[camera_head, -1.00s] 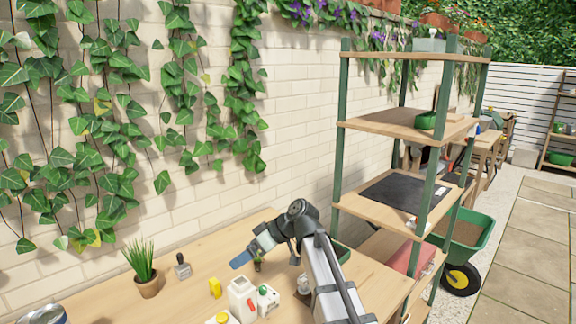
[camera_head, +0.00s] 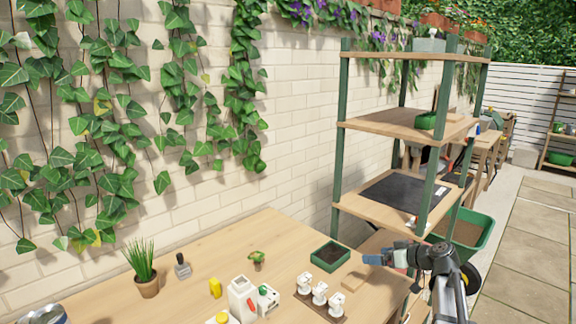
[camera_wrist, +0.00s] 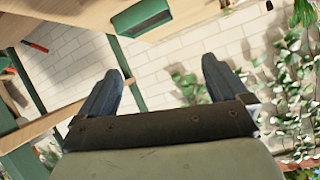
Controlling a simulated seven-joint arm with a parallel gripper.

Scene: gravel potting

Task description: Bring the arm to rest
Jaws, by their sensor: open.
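My gripper (camera_head: 368,259) is at the right end of the table in the head view, raised beside the shelf unit, with its fingers toward the left. In the wrist view its two dark blue fingers (camera_wrist: 160,85) stand wide apart with nothing between them, so it is open and empty. My arm reaches up to it from the lower right of the head view.
The wooden table (camera_head: 200,297) holds a potted grass (camera_head: 146,270), a white canister (camera_head: 241,298), a dark green tray (camera_head: 330,255) and a rack of white items (camera_head: 320,294). The green-posted shelf unit (camera_head: 405,124) and a green wheelbarrow (camera_head: 475,236) stand close to the arm.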

